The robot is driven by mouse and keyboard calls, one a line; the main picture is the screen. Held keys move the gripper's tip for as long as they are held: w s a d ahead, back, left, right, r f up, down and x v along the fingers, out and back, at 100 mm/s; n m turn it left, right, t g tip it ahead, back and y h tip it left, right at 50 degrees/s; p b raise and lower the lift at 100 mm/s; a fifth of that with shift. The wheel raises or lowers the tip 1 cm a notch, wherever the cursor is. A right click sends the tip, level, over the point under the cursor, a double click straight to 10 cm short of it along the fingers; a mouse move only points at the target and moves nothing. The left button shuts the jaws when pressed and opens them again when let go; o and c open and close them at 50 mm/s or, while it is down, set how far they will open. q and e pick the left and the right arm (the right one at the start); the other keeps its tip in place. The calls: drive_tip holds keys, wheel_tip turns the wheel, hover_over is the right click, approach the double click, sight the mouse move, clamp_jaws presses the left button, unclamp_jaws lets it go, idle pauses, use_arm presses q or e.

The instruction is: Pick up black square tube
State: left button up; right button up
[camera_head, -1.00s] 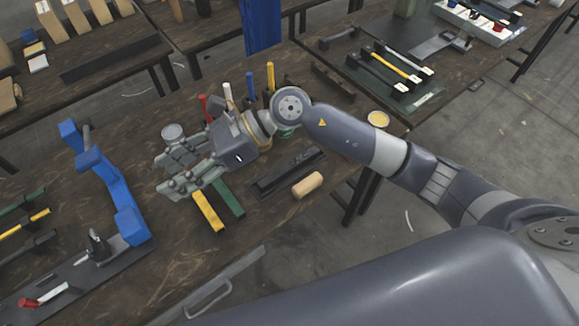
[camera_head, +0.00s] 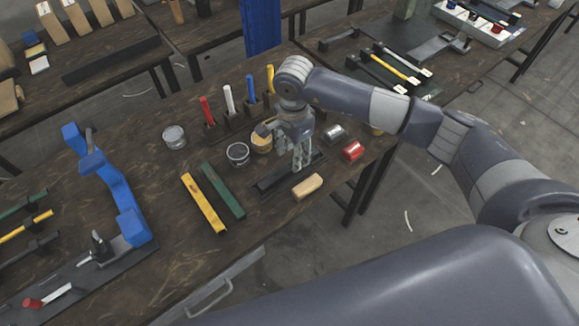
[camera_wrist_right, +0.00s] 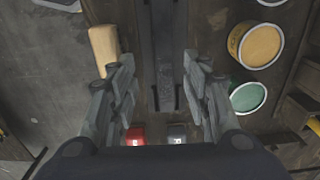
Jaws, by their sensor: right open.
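The black square tube (camera_head: 272,183) lies on the dark wooden table, near its front edge. My right gripper (camera_head: 301,164) points down over the right end of the tube, which it partly hides. In the right wrist view the tube (camera_wrist_right: 165,60) runs lengthwise between the two spread fingers (camera_wrist_right: 160,98). The right gripper is open, with nothing held in it. I cannot tell the exact height of the fingertips above the tube. My left gripper is not in view.
Yellow (camera_head: 203,203) and green (camera_head: 223,190) tubes lie left of the black one. A wooden block (camera_head: 307,186) lies close in front, a red can (camera_head: 353,151) to the right, and open tins (camera_head: 238,154) behind. A blue press (camera_head: 112,185) stands at left.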

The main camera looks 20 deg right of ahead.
sight(290, 167)
drive_tip(key=f+p, duration=0.1)
drive_tip(key=f, duration=0.1)
drive_tip(key=a+f+p, duration=0.1)
drive_tip(key=f, duration=0.1)
drive_tip(key=shift+w+f, duration=0.1)
drive_tip(key=shift+f, duration=0.25)
drive_tip(key=shift+d+f, duration=0.1)
drive_tip(key=shift+f, duration=0.3)
drive_tip(key=shift+c, duration=0.3)
clamp_jaws()
